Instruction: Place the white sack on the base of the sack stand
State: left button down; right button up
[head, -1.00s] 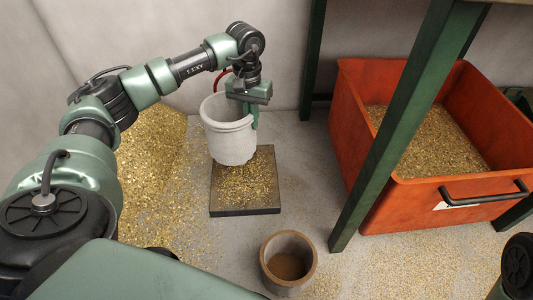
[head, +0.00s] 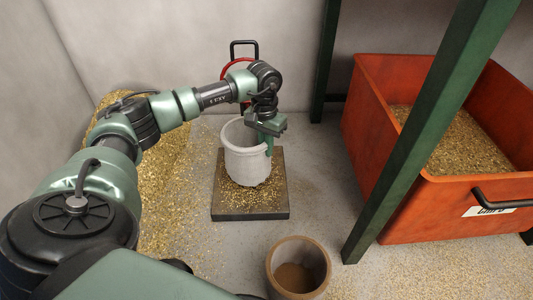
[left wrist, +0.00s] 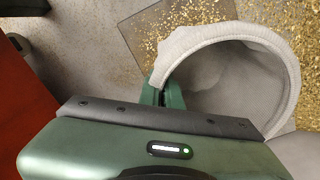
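The white sack (head: 243,163) is an open-topped, upright, round bag. It is over the middle of the dark square base (head: 235,212) of the sack stand, which is strewn with brass chips. I cannot tell whether the sack's bottom touches the base. My left gripper (head: 266,141) is shut on the right side of the sack's rim. In the left wrist view the gripper's green fingers (left wrist: 166,95) pinch the rim of the sack (left wrist: 225,38), and its inside looks empty. The stand's red hoop (head: 229,66) and black handle (head: 243,43) rise behind, partly hidden by my arm. My right gripper is out of view.
A brown pot (head: 298,268) stands in front of the base. A red bin (head: 385,165) of brass chips is at the right, behind a green table leg (head: 405,145). Chips are heaped on the floor (head: 165,190) left of the base.

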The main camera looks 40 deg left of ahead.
pick_arm(q)
notch_tip(320, 180, down, 4)
jog(key=b, duration=0.2)
jog(key=shift+f+b, duration=0.2)
jog(key=shift+b, duration=0.2)
jog(key=shift+r, duration=0.1)
jog(key=c, duration=2)
grip_release()
jog(key=shift+f, duration=0.2)
jog(key=o, duration=0.4)
jog(key=shift+r, duration=0.15)
